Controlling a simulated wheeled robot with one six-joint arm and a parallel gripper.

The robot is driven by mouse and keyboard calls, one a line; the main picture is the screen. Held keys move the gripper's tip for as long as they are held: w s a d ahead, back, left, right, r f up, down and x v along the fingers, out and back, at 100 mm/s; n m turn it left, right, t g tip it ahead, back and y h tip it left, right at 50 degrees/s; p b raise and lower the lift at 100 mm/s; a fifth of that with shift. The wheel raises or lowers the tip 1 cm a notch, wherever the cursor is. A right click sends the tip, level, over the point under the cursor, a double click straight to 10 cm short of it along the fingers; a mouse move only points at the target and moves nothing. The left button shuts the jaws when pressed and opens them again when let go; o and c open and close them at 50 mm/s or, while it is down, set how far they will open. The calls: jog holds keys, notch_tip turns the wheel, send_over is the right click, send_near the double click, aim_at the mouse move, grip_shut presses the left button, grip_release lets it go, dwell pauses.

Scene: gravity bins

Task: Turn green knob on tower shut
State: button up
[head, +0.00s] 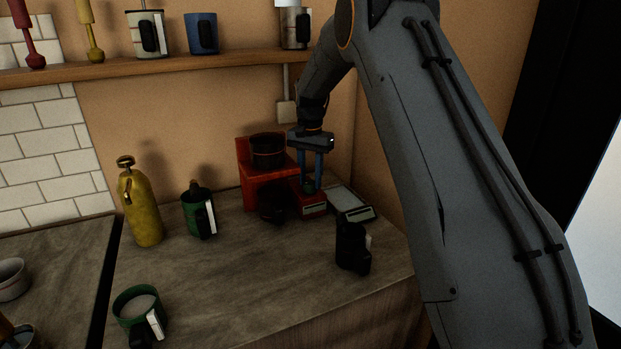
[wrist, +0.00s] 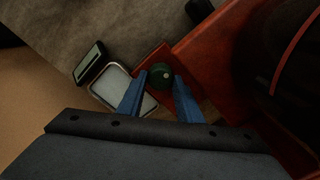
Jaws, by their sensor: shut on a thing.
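The green knob (wrist: 160,75) sits on top of a small red block at the side of the red tower (head: 243,165). In the wrist view it is a dark green disc with a small pale dot, between the tips of my blue fingers. My gripper (head: 311,185) points down at the red block from above, and its fingers are closed around the knob. In the head view the knob (head: 308,188) shows only as a bit of green between the fingertips. The tower also shows in the wrist view (wrist: 215,50), with a dark round container on it.
A scale-like tray (head: 350,203) lies right beside the red block. A black mug (head: 350,245) stands in front. A green mug (head: 198,212) and a yellow bottle (head: 142,208) stand to the left. A shelf (head: 200,69) runs above. The counter's front middle is clear.

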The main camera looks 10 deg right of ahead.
aim_at(310, 182)
jog(key=o, duration=1)
jog(key=shift+o, duration=0.2)
notch_tip(310, 182, up, 8)
jog(key=b, duration=0.2)
jog(key=shift+b, duration=0.3)
